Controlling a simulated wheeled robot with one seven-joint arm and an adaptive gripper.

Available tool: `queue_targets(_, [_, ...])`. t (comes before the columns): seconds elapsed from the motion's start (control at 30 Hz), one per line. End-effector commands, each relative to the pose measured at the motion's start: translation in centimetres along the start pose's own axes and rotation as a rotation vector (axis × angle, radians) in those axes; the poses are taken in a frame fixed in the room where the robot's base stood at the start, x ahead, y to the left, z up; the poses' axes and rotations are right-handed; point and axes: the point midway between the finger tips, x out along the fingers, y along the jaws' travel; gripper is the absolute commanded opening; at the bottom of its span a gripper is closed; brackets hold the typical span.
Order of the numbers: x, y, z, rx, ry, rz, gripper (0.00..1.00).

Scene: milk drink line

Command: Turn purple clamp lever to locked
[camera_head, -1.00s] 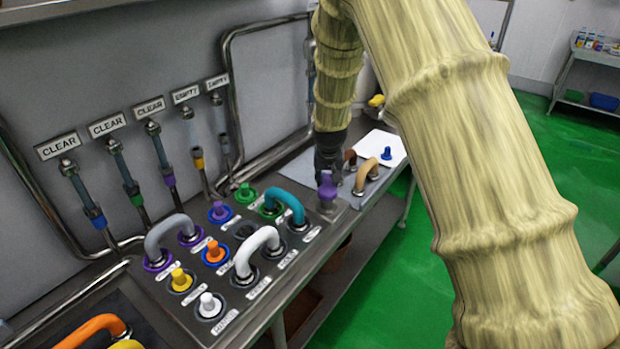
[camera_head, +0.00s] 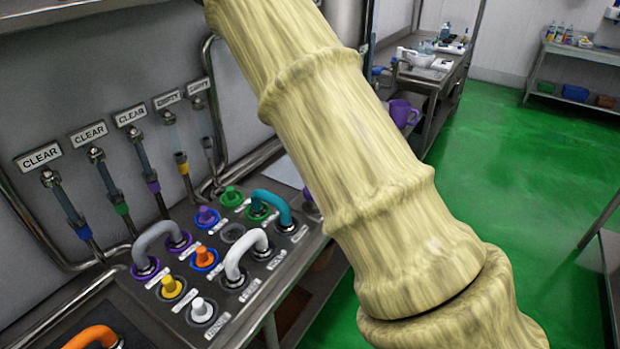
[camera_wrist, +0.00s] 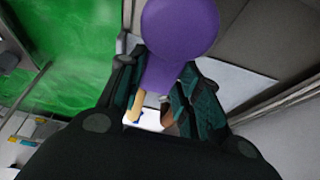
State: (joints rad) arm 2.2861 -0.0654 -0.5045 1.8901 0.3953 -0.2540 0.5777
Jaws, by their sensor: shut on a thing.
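The purple clamp lever (camera_wrist: 180,35) is large in the wrist view, with a round purple head and a narrower stem. The stem lies between the two dark teal fingers of my gripper (camera_wrist: 165,85), which is shut on it. In the head view only a small purple part (camera_head: 309,195) shows at the panel's far right end, beside my arm, likely the same lever. My gripper is hidden behind my arm there. I cannot tell the lever's angle or whether it is locked.
The panel holds a grey hose loop (camera_head: 160,235), a white hose loop (camera_head: 245,245), a teal hose loop (camera_head: 272,203) and several coloured plugs. Labelled pipes (camera_head: 110,185) line the wall. A purple jug (camera_head: 400,112) stands behind. Green floor (camera_head: 480,180) is open at right.

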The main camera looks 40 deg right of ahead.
Motion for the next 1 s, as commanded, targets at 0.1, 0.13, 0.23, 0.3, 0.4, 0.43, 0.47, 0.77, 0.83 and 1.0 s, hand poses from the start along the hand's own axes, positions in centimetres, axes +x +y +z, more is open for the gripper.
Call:
queue_targets(0.1, [0.0,0.3,-0.2,0.014,0.0,0.003,0.0])
queue_targets(0.13, [0.0,0.3,-0.2,0.014,0.0,0.004,0.0])
queue_targets(0.23, [0.1,0.3,-0.2,0.015,0.0,0.004,0.0])
queue_targets(0.3, [0.1,0.3,-0.2,0.015,0.0,0.004,0.0])
queue_targets(0.4, [0.1,0.3,-0.2,0.015,0.0,0.004,0.36])
queue_targets(0.43, [0.1,0.3,-0.1,0.015,0.0,0.004,0.41])
queue_targets(0.47, [0.1,0.3,-0.1,0.014,0.0,0.004,0.47])
queue_targets(0.77, [0.0,0.1,0.0,0.008,-0.001,0.003,0.55])
queue_targets(0.83, [0.0,0.1,0.0,0.008,-0.001,0.003,0.55])
queue_targets(1.0, [-1.2,0.0,0.0,0.007,0.001,0.001,0.55])
